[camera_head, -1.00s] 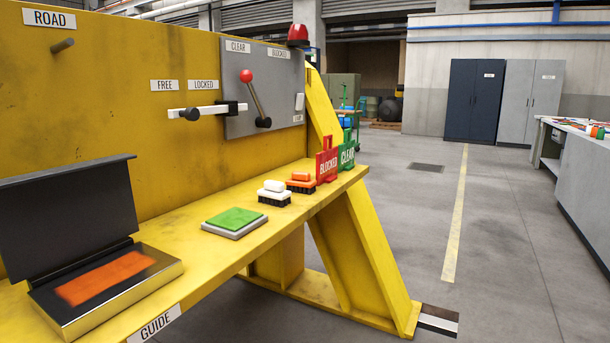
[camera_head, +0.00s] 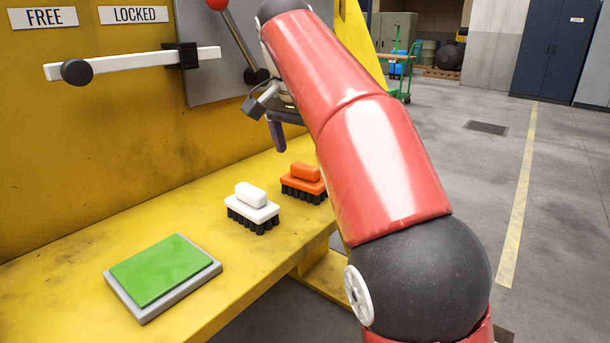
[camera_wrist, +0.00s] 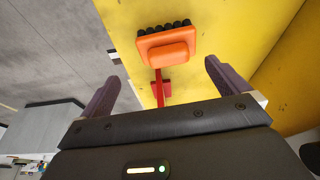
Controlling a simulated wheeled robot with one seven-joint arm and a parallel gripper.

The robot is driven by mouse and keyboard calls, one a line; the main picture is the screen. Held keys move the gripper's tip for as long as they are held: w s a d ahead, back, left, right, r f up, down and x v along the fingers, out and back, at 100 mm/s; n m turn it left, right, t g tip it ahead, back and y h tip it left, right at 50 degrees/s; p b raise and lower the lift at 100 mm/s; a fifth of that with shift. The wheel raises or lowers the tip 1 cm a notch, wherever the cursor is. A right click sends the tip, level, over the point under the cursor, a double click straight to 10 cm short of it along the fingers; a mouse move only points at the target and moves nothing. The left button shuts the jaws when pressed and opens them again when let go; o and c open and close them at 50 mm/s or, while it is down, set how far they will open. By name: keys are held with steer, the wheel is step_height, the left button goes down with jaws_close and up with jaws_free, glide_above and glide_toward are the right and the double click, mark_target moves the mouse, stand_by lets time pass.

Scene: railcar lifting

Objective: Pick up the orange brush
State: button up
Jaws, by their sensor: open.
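The orange brush (camera_head: 304,182) stands upright on its black bristles on the yellow shelf (camera_head: 110,253), to the right of a white brush (camera_head: 252,207) in the head view. In the wrist view the orange brush (camera_wrist: 167,48) shows beyond the fingers, between their lines. My gripper (camera_wrist: 165,88) is open, with its two purple fingers apart and nothing between them. In the head view my gripper (camera_head: 276,135) is above and behind the orange brush, partly hidden by my red arm. It is not touching the brush.
A green pad on a grey base (camera_head: 163,272) lies left of the white brush. A white bar with a black knob (camera_head: 132,65) and a red-knobbed lever (camera_head: 236,35) are on the wall behind. A red object (camera_wrist: 160,90) shows near the orange brush.

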mark_target(305, 165)
steer(key=shift+w+a, duration=0.3)
steer(key=shift+a, duration=0.15)
steer(key=shift+w+f, duration=0.15)
steer(key=shift+f, duration=0.2)
steer(key=b+x, duration=0.2)
steer(key=x, duration=0.5)
steer(key=shift+a, duration=0.15)
steer(key=shift+c, duration=0.3)
steer(key=c, duration=0.9)
steer(key=shift+r, duration=0.15)
